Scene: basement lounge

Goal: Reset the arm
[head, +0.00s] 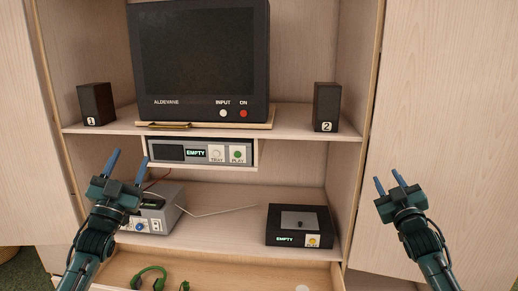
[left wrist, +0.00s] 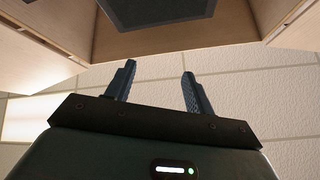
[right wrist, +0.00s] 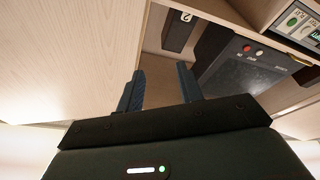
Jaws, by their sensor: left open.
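My left gripper (head: 126,168) is raised in front of the left side of the cabinet, fingers apart and empty. Its fingers also show spread in the left wrist view (left wrist: 154,88), with nothing between them. My right gripper (head: 391,182) is raised in front of the right cabinet door, fingers apart and empty. The right wrist view shows its two fingers (right wrist: 160,88) with a gap between them. Neither gripper touches anything. The left arm covers part of the grey device (head: 171,197) on the lower shelf.
A television (head: 200,55) stands on the upper shelf between speakers 1 (head: 95,104) and 2 (head: 327,106). A disc player (head: 200,152) hangs below. A black box (head: 299,225) sits on the lower shelf. An open drawer (head: 225,268) holds green headphones (head: 152,277).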

